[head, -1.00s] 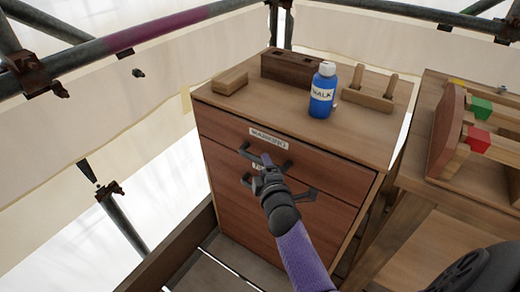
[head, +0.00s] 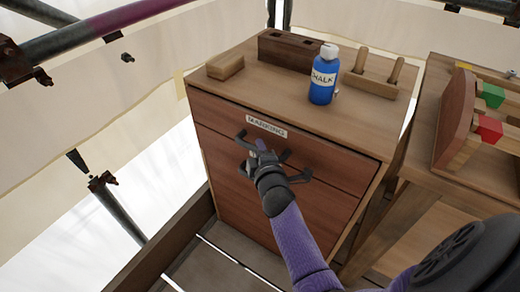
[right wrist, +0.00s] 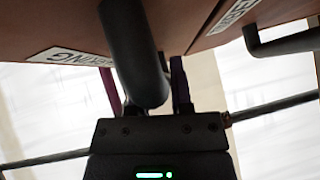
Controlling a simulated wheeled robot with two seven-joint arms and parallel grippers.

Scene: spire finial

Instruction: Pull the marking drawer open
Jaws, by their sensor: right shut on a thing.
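The marking drawer (head: 330,156) is the top reddish-brown drawer of a wooden cabinet, with a white "MARKING" label (head: 266,126). Its front looks flush or nearly flush with the cabinet; I cannot tell a small gap. Its dark bar handle (head: 241,137) sits below the label. My right gripper (head: 262,152) is shut on this handle and hides its middle. In the right wrist view the dark handle bar (right wrist: 135,50) runs down between the fingers, and the label (right wrist: 72,56) shows at left. My left gripper is not in view.
On the cabinet top stand a blue chalk bottle (head: 322,78), a wood block (head: 225,66), a dark holed block (head: 290,48) and a pegged rack (head: 372,77). A workbench (head: 425,165) adjoins at right.

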